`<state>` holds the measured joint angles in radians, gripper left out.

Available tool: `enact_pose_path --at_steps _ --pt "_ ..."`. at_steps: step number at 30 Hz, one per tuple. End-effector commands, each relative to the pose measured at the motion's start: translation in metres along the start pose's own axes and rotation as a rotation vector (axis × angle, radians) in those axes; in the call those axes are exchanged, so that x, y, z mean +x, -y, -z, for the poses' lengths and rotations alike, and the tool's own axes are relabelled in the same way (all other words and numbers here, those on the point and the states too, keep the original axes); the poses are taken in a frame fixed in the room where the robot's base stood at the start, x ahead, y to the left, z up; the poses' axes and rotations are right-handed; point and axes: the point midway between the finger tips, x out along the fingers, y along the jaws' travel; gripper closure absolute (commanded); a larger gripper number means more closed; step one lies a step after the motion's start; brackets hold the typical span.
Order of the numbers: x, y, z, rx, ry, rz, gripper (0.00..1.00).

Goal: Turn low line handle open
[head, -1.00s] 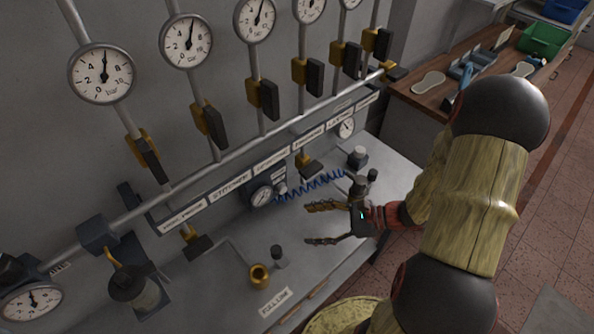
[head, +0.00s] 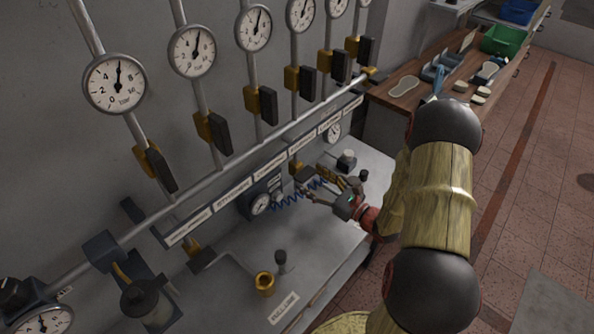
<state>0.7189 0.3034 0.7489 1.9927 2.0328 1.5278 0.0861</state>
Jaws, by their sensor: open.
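A small valve with a brass body (head: 296,167) and a dark handle (head: 306,174) hangs under the label rail on the right. I cannot read a label that marks it as the low line. My gripper (head: 312,183) is open, its fingers pointing left toward this valve. The fingertips are close to the dark handle; I cannot tell whether they touch it. The fingers partly cover the area around the handle. Another valve with a dark handle (head: 202,259) hangs under the rail further left.
Vertical pipes with gauges (head: 192,52) and dark-handled valves (head: 220,133) line the wall above.

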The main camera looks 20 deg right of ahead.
Motion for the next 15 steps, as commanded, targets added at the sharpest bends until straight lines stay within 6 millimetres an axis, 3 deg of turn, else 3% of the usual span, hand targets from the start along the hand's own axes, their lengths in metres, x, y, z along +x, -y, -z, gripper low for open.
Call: enact_pose_path --at_steps 6,15 --pt "0.04 -0.002 0.001 0.0 0.0 -0.004 0.36" --pt "0.065 -0.001 0.0 0.0 0.0 -0.001 0.36"
